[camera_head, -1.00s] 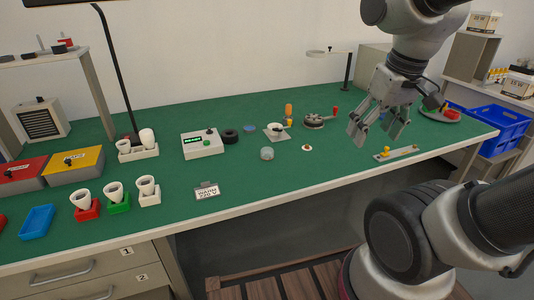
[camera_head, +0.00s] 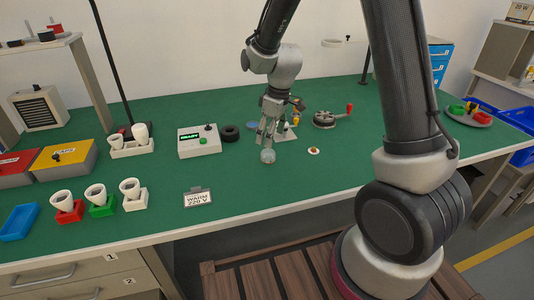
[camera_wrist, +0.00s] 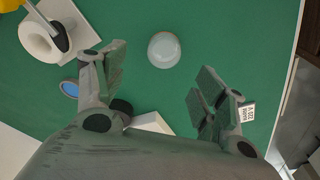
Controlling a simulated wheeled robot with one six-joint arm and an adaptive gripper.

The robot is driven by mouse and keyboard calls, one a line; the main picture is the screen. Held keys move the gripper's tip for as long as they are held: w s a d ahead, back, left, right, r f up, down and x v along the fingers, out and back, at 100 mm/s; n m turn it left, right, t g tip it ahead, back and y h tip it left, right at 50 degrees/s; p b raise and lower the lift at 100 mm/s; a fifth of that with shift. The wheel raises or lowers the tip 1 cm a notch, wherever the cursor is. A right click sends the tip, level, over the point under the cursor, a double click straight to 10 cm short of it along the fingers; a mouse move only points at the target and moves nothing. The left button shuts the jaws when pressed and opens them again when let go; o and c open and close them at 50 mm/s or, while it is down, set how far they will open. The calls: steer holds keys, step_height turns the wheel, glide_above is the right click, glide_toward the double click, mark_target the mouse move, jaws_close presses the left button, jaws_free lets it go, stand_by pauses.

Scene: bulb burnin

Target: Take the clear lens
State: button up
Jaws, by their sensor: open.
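The clear lens (camera_head: 268,156) is a small pale, see-through dome on the green bench top. My gripper (camera_head: 268,136) is above and just behind the lens in the head view, pointing down. In the wrist view my gripper (camera_wrist: 160,62) has its fingers wide apart with nothing between them. The fingers do not appear to touch the lens.
A white holder with a socket (camera_wrist: 42,38) is close by the left finger. A blue disc (camera_head: 252,125) lies behind the lens. A small round part (camera_head: 314,151) lies to its right, and a grey tester box (camera_head: 199,141) stands to its left. The bench in front is mostly clear.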

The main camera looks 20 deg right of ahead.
mark_target(269, 152)
steer(key=f, duration=0.7)
steer(key=shift+a+f, duration=0.3)
steer(key=shift+a, duration=0.05)
steer(key=shift+c, duration=0.5)
steer(key=c, duration=0.7)
